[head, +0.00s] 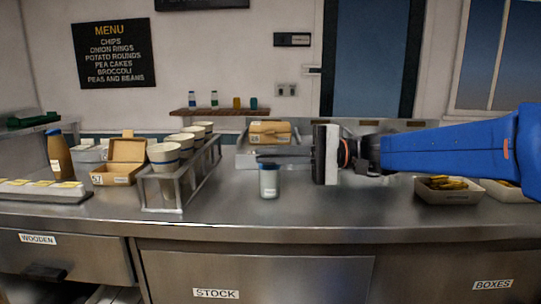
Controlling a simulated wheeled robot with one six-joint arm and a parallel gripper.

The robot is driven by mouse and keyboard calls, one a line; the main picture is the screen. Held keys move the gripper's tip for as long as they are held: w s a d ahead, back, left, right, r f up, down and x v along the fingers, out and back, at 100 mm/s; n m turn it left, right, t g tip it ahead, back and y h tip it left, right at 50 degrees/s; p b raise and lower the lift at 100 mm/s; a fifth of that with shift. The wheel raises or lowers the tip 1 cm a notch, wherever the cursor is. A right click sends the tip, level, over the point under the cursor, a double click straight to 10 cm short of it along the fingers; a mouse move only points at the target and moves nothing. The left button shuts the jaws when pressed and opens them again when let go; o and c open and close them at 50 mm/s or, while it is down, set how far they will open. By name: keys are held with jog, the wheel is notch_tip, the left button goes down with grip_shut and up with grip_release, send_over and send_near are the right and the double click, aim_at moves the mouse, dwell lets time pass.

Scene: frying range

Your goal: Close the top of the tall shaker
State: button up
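A small pale cylinder with a dark blue top (269,181) stands upright on the steel counter, near the middle of the head view. My gripper (326,153) comes in from the right on the blue arm. It is to the right of the shaker and a little higher in the picture, apart from it.
White cups in a metal rack (172,190) stand left of the shaker. An open carton (118,170) and a brown bottle (59,154) are farther left. A closed carton (270,132) is behind. A food tray (447,191) is at right. The counter front is clear.

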jog(key=o, duration=0.4)
jog(key=shift+d, duration=0.1)
jog(key=w+d, duration=0.1)
jog(key=d, duration=1.6)
jog(key=shift+d, duration=0.1)
